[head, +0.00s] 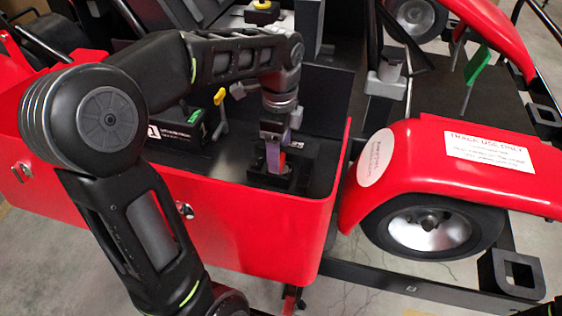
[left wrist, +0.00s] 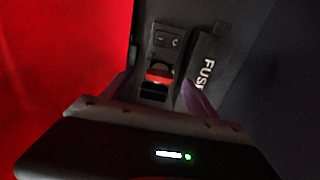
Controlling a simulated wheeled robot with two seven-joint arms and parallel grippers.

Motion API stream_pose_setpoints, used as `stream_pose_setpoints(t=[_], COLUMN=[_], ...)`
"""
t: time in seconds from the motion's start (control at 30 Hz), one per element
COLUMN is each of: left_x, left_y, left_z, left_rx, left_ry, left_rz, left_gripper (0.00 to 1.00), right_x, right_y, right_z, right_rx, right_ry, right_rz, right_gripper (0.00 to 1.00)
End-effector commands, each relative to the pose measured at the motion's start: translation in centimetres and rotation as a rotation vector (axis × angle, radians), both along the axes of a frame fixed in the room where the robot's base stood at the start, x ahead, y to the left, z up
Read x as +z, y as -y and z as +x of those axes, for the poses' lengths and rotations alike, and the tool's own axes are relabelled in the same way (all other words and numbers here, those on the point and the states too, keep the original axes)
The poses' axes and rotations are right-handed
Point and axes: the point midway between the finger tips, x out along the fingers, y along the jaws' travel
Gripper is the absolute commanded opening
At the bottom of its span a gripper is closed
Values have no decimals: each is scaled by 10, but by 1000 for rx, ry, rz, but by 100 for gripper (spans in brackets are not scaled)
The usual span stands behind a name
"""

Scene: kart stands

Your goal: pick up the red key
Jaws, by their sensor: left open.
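The red key (left wrist: 160,77) shows in the left wrist view as a small red bar in a black panel. In the head view a bit of the red key (head: 281,163) shows beside the fingers, low in the black housing in the red kart's box. My left gripper (head: 273,156) points down over this housing. In the left wrist view its purple fingers stand open on either side of the key, with a visible gap to each. How deep the fingertips reach is hard to tell. My right gripper is in neither view.
A black battery (head: 182,129) and a yellow-handled lever (head: 220,112) stand left of the gripper. The red box wall (head: 250,215) rises in front. A panel marked "FUS" (left wrist: 208,75) lies right of the key. The red fender (head: 440,165) is to the right.

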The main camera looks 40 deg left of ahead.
Motion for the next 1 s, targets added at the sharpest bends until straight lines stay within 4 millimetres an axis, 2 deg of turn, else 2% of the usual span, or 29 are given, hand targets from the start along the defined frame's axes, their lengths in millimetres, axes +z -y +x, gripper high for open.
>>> stream_pose_setpoints(t=[0.1, 0.2, 0.8, 1.0], left_x=[-17, -24, -24, -24], left_y=[0, 0, 0, 0], left_z=[-1, 0, 0, 0], left_rx=[0, 0, 0, 0], left_ry=[-2, -1, 1, 1], left_rz=[-1, 0, -1, -1], left_gripper=[67, 67, 67, 51], right_x=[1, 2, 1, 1], right_y=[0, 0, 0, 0], right_z=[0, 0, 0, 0], right_rx=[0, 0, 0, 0], right_ry=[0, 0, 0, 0], right_rz=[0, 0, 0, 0], right_gripper=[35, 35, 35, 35])
